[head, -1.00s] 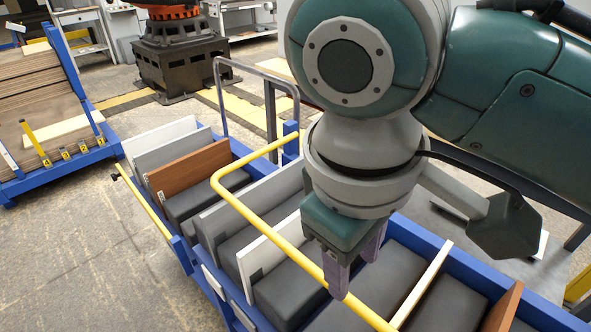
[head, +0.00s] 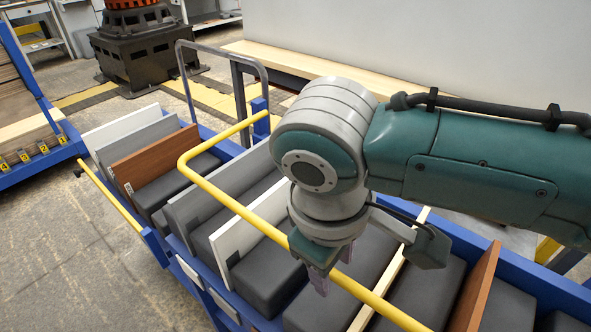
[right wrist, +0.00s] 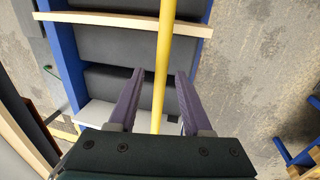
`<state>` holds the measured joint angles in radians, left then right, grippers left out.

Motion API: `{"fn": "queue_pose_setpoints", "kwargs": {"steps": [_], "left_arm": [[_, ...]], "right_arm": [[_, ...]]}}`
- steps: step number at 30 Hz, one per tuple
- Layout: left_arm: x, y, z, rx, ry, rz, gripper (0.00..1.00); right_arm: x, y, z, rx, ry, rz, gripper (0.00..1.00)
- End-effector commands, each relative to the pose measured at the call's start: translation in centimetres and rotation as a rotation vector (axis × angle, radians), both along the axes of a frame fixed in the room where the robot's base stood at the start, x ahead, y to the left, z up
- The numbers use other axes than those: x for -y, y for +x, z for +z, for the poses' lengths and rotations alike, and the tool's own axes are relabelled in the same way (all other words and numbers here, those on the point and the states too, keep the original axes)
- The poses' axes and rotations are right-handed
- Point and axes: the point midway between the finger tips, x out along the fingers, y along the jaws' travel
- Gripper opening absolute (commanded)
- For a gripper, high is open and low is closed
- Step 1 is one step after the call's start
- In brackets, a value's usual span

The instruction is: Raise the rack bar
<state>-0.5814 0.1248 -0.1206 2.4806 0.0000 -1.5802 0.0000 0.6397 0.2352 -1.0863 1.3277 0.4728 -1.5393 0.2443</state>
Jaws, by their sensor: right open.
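The rack bar is a yellow tube (head: 235,207) bent at its left end, raised above a blue-framed rack (head: 273,328). My right gripper (head: 323,279) reaches down to its long front run. In the right wrist view the bar (right wrist: 165,45) passes between the two purple fingers of the right gripper (right wrist: 159,78). The fingers are apart, with gaps showing on both sides of the bar. My left gripper is out of view.
Boards stand between dark blocks in the rack: white (head: 243,240), brown (head: 155,158) and grey (head: 200,195). A second yellow bar (head: 110,200) runs low along the rack's left side. A pale panel (head: 430,60) stands behind.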

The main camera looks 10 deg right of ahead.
Motion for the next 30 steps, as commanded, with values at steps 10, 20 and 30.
{"fn": "queue_pose_setpoints", "kwargs": {"steps": [10,20,30], "left_arm": [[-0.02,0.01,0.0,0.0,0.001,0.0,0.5],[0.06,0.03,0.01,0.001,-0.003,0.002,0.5],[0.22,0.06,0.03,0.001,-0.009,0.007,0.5]], "right_arm": [[-0.02,-0.02,0.04,-0.001,0.001,0.0,0.19],[-0.02,0.0,0.05,0.0,0.0,-0.001,0.0],[-0.02,0.0,0.06,0.0,0.0,-0.001,0.0]]}}
